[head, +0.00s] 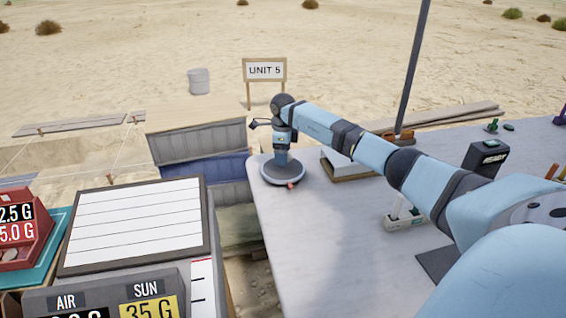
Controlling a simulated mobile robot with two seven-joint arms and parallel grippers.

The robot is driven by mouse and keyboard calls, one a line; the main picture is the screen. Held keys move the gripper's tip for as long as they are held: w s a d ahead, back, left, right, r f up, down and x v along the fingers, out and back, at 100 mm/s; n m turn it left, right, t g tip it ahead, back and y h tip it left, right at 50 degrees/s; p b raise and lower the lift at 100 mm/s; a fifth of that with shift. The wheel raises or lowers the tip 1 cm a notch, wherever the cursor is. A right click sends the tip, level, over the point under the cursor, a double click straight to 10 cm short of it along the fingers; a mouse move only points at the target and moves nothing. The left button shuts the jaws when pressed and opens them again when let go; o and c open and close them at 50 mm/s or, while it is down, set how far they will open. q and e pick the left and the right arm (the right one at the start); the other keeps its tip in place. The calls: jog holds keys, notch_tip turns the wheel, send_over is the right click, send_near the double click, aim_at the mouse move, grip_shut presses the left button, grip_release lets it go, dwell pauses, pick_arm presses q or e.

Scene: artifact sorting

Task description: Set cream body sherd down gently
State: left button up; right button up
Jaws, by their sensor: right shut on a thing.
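My right gripper (281,160) reaches in from the right and points down over a round grey disc with a dark rim (268,178) at the table's far left corner. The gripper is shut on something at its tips. The thing held is too small and too hidden by the fingers to make out, so I cannot tell the cream body sherd's shape or whether it touches the disc. A small orange-red spot shows at the disc's front edge. My left gripper is not in view.
The pale table (310,270) is clear in front of the disc. A tray-like box (345,165) stands right of it, partly behind my arm. A white-and-grey block (405,219), a dark device (486,157) and a lined white board (135,225) are also near.

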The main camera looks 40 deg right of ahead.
aim_at(283, 168)
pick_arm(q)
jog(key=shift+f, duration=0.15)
pick_arm(e)
jog(key=shift+f, duration=1.75)
jog(key=shift+f, duration=0.15)
jog(key=o, duration=0.9)
jog(key=shift+r, duration=0.6)
notch_tip(283, 168, up, 10)
jog(key=shift+f+p, duration=0.15)
jog(key=shift+p, duration=0.55)
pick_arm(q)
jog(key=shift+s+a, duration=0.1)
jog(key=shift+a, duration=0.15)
pick_arm(e)
jog(key=shift+r, duration=0.75)
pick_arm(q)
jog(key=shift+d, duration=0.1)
